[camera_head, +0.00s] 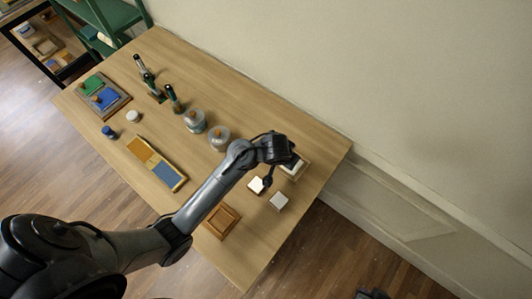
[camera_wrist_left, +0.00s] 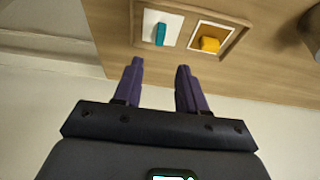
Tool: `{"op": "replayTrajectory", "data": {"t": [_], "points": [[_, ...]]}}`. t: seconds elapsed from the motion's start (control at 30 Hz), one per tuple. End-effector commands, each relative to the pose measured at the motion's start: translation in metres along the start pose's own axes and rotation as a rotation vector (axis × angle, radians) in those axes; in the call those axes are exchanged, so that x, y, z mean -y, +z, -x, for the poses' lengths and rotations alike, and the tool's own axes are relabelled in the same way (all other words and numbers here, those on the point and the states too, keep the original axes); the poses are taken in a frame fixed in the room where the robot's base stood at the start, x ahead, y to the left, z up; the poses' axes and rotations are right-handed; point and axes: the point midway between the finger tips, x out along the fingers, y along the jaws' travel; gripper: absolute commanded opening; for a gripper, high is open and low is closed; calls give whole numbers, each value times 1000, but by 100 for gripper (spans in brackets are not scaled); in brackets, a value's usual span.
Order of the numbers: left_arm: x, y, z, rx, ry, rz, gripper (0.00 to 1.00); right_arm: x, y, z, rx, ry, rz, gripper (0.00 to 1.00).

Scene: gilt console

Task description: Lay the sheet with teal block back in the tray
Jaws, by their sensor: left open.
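The wooden tray (camera_wrist_left: 190,57) lies on the table just beyond my fingertips in the left wrist view. A white sheet with a teal block (camera_wrist_left: 160,34) lies within the tray's left part. A yellow block (camera_wrist_left: 209,44) sits in the white-edged right part. In the head view the tray (camera_head: 303,171) is at the table's right end, partly hidden by my left gripper (camera_head: 290,160). In the wrist view my left gripper (camera_wrist_left: 158,62) is open and empty, its two purple fingers apart. I cannot tell its height above the table.
Two small white-topped pieces (camera_head: 278,201) and a brown wooden frame (camera_head: 222,221) lie near the table's front edge. Lidded jars (camera_head: 219,138) and dark bottles (camera_head: 173,98) stand further left. A wall runs behind the table.

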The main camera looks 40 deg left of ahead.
Motion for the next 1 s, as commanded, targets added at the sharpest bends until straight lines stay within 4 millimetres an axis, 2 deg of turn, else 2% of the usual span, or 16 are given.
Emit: {"op": "replayTrajectory", "data": {"t": [0.07, 0.17, 0.37, 0.5, 0.6, 0.7, 0.8, 1.0], "points": [[1, 5, 3, 1, 0, -1, 41, 0, 0, 1, 0, -1, -2, 0], [4, 22, 6, 8, -4, -8, 41, 1, 0, 1, 0, -2, -3, 0], [19, 89, 30, 33, -13, -44, 41, 1, 0, 1, -1, -2, -3, 0], [29, 137, 59, 51, -11, -73, 41, 1, 0, 1, 0, -2, -3, 0], [35, 164, 80, 65, -5, -93, 41, 0, 0, 1, 1, -1, -1, 0], [39, 182, 98, 73, 1, -106, 41, 0, 0, 0, 1, 1, 1, 0], [42, 192, 108, 78, 6, -116, 41, -1, 0, 0, 2, 3, 4, 0], [43, 196, 113, 79, 8, -121, 41, -2, 1, 0, 2, 5, 6, 0]]}}
